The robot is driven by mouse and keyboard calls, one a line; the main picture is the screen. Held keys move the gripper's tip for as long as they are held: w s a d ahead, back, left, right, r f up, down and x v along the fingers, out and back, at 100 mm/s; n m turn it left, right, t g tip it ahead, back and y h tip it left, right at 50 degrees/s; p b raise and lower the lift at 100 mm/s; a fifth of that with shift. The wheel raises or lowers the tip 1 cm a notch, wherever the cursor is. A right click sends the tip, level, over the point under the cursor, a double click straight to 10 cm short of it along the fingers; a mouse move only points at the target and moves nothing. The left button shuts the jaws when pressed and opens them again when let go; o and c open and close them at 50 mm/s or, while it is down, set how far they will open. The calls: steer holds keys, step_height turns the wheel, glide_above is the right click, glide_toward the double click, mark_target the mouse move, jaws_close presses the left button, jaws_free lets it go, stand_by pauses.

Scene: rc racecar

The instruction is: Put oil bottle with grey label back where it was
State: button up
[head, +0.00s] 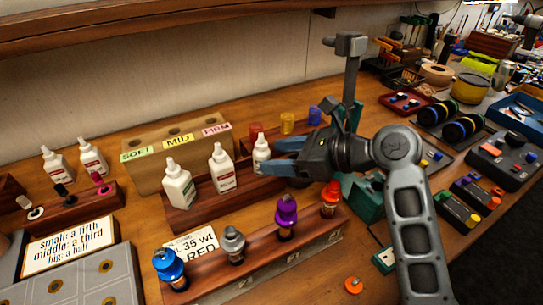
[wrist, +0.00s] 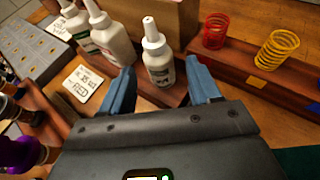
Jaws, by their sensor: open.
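The oil bottle with a grey label (head: 261,153) is white with a pointed cap and stands upright at the right end of the dark wooden bottle rack (head: 196,212). My gripper (head: 276,156) is open, with its blue fingers pointing at this bottle from the right. In the wrist view the grey-label bottle (wrist: 158,58) stands between and just beyond the fingertips (wrist: 161,66), with a finger on each side. I cannot tell whether a finger touches it. Its label is partly hidden in the head view. A green-label bottle (head: 178,186) and a red-label bottle (head: 222,169) stand in the same rack.
A block marked SOFT, MID and FIRM (head: 150,158) stands behind the rack. Coloured springs (head: 287,123) stand behind my gripper. A front rack (head: 262,258) holds several coloured shock parts. Two more white bottles (head: 92,157) stand at the left.

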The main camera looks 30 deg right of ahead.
steer(key=v, duration=0.9)
steer(key=shift+s+d, duration=0.15)
steer(key=shift+s, duration=0.1)
